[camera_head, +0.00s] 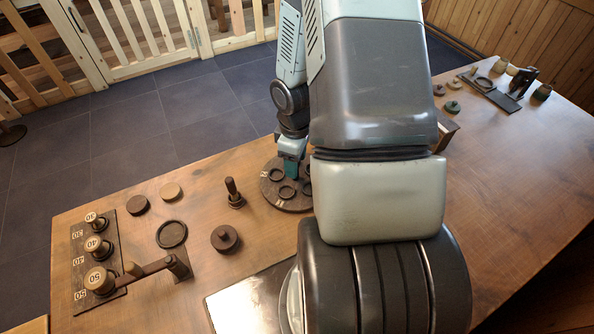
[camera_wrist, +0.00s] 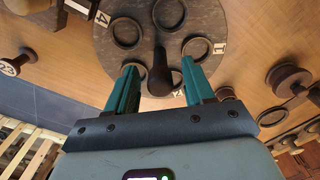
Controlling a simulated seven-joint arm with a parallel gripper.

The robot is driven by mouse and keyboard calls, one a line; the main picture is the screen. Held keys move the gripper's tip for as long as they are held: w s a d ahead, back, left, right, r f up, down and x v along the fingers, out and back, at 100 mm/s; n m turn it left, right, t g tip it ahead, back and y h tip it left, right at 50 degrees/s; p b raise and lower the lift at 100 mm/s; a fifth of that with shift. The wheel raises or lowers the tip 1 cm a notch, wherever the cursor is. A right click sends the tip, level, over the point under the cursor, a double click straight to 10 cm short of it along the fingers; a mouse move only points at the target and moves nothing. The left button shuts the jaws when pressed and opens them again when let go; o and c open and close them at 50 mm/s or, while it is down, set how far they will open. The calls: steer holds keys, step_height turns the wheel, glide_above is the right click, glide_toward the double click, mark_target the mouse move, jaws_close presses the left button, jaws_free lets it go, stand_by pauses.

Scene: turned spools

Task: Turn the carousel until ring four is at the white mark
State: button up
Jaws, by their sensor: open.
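The carousel (camera_head: 272,198) is a dark round disc on the table, partly hidden by my arm in the head view. In the wrist view the carousel (camera_wrist: 160,38) carries several dark rings and white number tags. Tag 4 (camera_wrist: 102,19) is at its upper left, tag 1 (camera_wrist: 219,48) at its right and tag 2 (camera_wrist: 179,93) near its lower edge. My gripper (camera_wrist: 160,66) is open, a finger on either side of the peg, with gaps visible. It also shows in the head view (camera_head: 291,175). I cannot make out the white mark for certain.
Left of the carousel stand a peg on a base (camera_head: 233,193) and a dark spool (camera_head: 225,238). A board with numbered spools (camera_head: 78,262) and a wooden arm lie farther left. More small items (camera_head: 490,90) are at the far right.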

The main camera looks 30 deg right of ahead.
steer(key=shift+r, duration=3.5)
steer(key=shift+c, duration=0.3)
jaws_close()
steer(key=shift+r, duration=2)
